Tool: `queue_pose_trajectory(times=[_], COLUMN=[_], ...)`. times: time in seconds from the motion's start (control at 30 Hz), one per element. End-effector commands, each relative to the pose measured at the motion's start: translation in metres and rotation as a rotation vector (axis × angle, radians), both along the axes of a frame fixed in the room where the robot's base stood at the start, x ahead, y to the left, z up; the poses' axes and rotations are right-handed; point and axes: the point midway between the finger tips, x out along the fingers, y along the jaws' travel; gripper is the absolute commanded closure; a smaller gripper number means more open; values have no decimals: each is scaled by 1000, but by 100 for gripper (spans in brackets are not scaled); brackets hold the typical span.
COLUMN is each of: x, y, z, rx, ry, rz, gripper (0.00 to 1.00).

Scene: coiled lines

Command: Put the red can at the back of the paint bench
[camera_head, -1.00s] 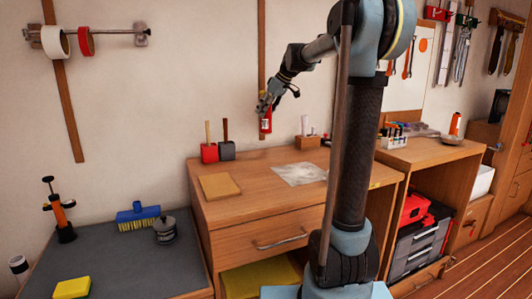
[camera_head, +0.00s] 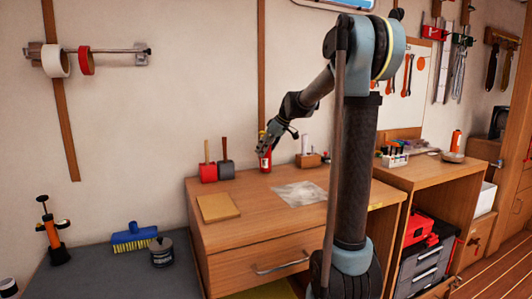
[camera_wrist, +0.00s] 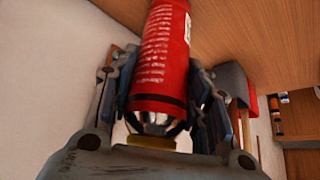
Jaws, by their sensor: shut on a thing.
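The red can (camera_head: 265,162) is upright at the back of the paint bench (camera_head: 235,236), in front of the wall. My gripper (camera_head: 264,148) is shut on its upper part from above. In the wrist view, the can (camera_wrist: 163,55) sits between the two fingers (camera_wrist: 160,95), with its silver neck and yellow top toward the palm. The can's far end is out of the wrist view, and the bench's wood top fills the upper right there. The can's base is at or very near the bench top; I cannot tell whether it touches.
Left of the can stand a red brush block (camera_head: 208,172) and a dark one (camera_head: 226,169). A small wooden holder (camera_head: 308,160) is to its right. A tan sheet (camera_head: 217,207) and a clear plastic sheet (camera_head: 299,194) lie in front. Bare wood lies between.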

Motion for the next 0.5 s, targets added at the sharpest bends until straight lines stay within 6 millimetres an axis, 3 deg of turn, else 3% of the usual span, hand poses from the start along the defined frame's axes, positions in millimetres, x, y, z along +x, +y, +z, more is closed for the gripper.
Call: queue_pose_trajectory(times=[0.33,0.37,0.43,0.5], x=[0,0,0,0], y=[0,0,0,0], z=[-5,-5,-5,-5], rx=[0,0,0,0], ry=[0,0,0,0], rz=[0,0,0,0], gripper=[90,50,36,36])
